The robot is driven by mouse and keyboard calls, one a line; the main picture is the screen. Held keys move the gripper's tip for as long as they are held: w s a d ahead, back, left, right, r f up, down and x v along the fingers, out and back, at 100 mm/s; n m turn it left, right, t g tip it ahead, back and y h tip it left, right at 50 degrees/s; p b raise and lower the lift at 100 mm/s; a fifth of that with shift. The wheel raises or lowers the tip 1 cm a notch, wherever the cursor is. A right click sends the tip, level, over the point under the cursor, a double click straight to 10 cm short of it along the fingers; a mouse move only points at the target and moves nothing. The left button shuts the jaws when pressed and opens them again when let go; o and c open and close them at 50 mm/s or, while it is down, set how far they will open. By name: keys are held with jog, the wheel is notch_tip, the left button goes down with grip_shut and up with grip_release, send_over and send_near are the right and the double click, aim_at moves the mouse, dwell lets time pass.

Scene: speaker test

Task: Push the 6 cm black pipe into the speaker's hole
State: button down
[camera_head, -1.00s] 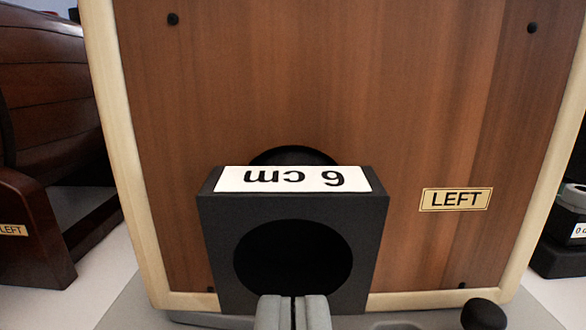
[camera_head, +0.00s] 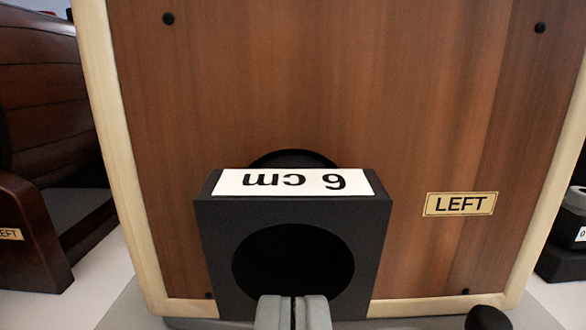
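The speaker (camera_head: 300,80) fills the middle of the view, with a brown wood panel, a pale frame and a "LEFT" plate. Its dark round hole (camera_head: 292,158) shows only at its top edge. A black block (camera_head: 215,240) with an upside-down "6 cm" label and a round opening stands in front of the hole and hides the rest of it. My gripper (camera_head: 293,312) is at the bottom centre, its two grey fingers together, in front of the block's lower front. I see nothing between the fingers. Whether they touch the block I cannot tell.
A dark wooden piece of furniture (camera_head: 35,200) with a "LEFT" plate stands at the left. A dark object with a pale ring (camera_head: 570,215) is at the right edge. A black knob (camera_head: 487,318) is at the bottom right. Light floor shows on both sides.

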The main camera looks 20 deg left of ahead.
jog(key=shift+w+a, duration=0.15)
jog(key=shift+w, duration=0.45)
jog(key=v, duration=0.8)
dwell(0.9)
jog(key=shift+r, duration=0.1)
jog(key=s+d+r+m+h, duration=0.1)
jog(key=s+d+r, duration=0.6)
jog(key=s+r, duration=0.3)
jog(key=s+d+r+h, duration=0.1)
jog(key=s+d+r, duration=0.6)
jog(key=r, duration=0.5)
jog(key=s+d+r+h, duration=0.1)
jog(key=s+d+r, duration=0.1)
jog(key=s, duration=0.7)
jog(key=s+d+r+m+h, duration=0.1)
jog(key=s+d+r, duration=0.2)
jog(key=s, duration=0.6)
jog(key=s+d+r+m+h, duration=0.1)
jog(key=s+d+r, duration=0.2)
jog(key=s, duration=0.7)
jog(key=shift+d, duration=0.85)
